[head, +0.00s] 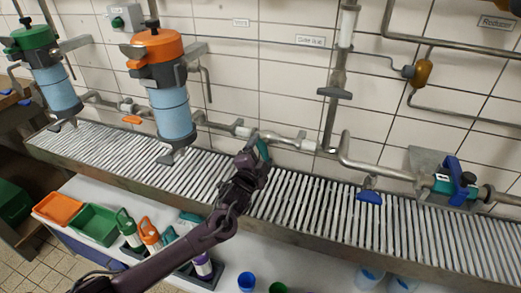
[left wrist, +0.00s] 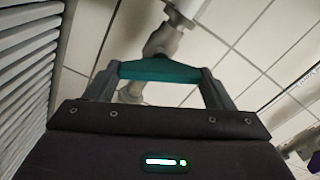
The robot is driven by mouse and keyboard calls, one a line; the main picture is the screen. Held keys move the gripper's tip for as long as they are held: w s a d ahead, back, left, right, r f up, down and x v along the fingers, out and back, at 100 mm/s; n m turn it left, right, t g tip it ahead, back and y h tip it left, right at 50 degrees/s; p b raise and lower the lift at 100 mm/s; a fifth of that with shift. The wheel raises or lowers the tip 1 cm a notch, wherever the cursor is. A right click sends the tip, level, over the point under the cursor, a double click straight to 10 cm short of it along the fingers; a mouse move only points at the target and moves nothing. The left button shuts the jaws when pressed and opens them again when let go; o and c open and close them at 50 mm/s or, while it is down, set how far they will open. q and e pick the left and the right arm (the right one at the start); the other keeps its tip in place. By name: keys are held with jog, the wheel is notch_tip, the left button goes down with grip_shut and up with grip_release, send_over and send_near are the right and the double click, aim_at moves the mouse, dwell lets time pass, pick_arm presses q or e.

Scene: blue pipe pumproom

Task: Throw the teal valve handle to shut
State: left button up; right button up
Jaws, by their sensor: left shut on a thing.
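The teal valve handle (head: 263,150) sits at the pipe run (head: 285,140) along the tiled wall, above the slatted grate. In the left wrist view the teal handle (left wrist: 165,71) spans crosswise between my two fingers, with the metal valve fitting (left wrist: 163,40) just behind it. My left gripper (head: 257,158) is shut on the handle, its fingers at the handle's two ends. The gripper and arm partly cover the handle in the head view, so its exact angle to the pipe is hard to tell. My right gripper is in neither view.
An orange-topped blue canister (head: 172,105) and a green-topped one (head: 50,75) hang left of the valve. A blue lever (head: 369,197) and a blue-handled teal device (head: 455,182) sit to the right. Bins and bottles stand on the bench below the grate (head: 330,215).

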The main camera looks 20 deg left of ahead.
pick_arm(q)
jog(key=m+p, duration=0.1)
jog(key=m, duration=0.4)
jog(key=shift+f+m+p, duration=0.1)
jog(key=shift+m+p, duration=0.2)
dwell(0.4)
jog(key=o, duration=1)
jog(key=s, duration=0.7)
jog(key=shift+s+a, duration=0.1)
jog(key=shift+s, duration=0.3)
